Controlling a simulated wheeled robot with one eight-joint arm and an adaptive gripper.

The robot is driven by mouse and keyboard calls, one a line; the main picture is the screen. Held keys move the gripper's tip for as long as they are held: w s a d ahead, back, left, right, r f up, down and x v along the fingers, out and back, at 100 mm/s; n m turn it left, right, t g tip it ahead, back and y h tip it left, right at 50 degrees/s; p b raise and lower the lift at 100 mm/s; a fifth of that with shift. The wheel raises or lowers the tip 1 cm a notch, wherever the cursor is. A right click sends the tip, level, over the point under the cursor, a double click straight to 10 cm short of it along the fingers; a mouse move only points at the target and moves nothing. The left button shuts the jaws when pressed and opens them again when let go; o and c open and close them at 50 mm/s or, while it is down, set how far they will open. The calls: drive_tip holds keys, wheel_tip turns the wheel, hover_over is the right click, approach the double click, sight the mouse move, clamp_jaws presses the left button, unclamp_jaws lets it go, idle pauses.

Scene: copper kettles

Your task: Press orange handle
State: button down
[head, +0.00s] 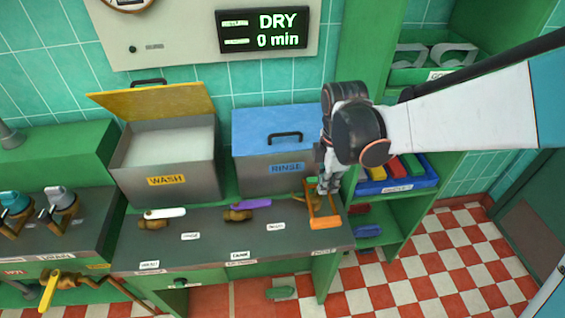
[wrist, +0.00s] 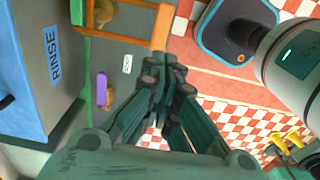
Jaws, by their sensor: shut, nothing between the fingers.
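The orange handle (head: 325,220) is a U-shaped frame at the right end of the dark counter, beside the rinse tub. In the wrist view the orange handle (wrist: 162,24) shows at the top, its crossbar ending near my fingertips. My gripper (head: 324,190) points down at the handle in the head view. Its fingers are shut and empty, and in the wrist view the gripper (wrist: 160,66) overlaps the near end of the handle. I cannot tell whether they touch.
The blue-lidded rinse tub (head: 280,150) stands left of my gripper, and the open wash tub (head: 168,155) is farther left. A purple-handled valve (head: 240,209) and a white-handled valve (head: 162,216) sit on the counter. A blue crate (head: 400,183) of colored blocks is on the right shelf.

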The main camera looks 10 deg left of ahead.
sight(321, 221)
wheel_tip(321, 221, down, 14)
drive_tip(key=b, duration=0.5)
idle(0.4)
